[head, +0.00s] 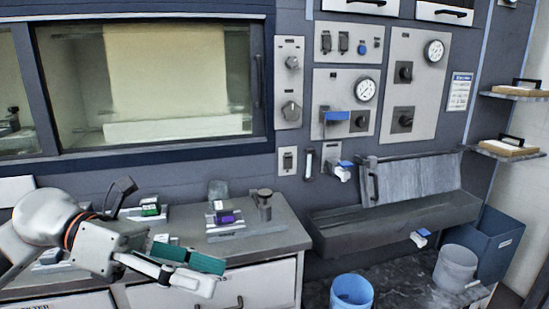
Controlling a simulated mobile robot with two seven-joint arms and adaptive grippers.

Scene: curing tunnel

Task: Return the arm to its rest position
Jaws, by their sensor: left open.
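My left arm, white and grey with an orange ring, comes in from the left. My left gripper (163,236) is open over the left end of the grey counter (262,236). One dark finger points up and a pale finger reaches to the lower right. A green bar-like object (189,257) shows right beside the lower finger; I cannot tell whether they touch. My right gripper is not in view.
Small fixtures with a green part (150,209) and a purple part (224,217) stand on the counter. A windowed cabinet (150,80) and control panels (345,100) are behind. A trough (395,222), blue bucket (351,291), grey bucket (455,268) and blue bin (497,245) are at right.

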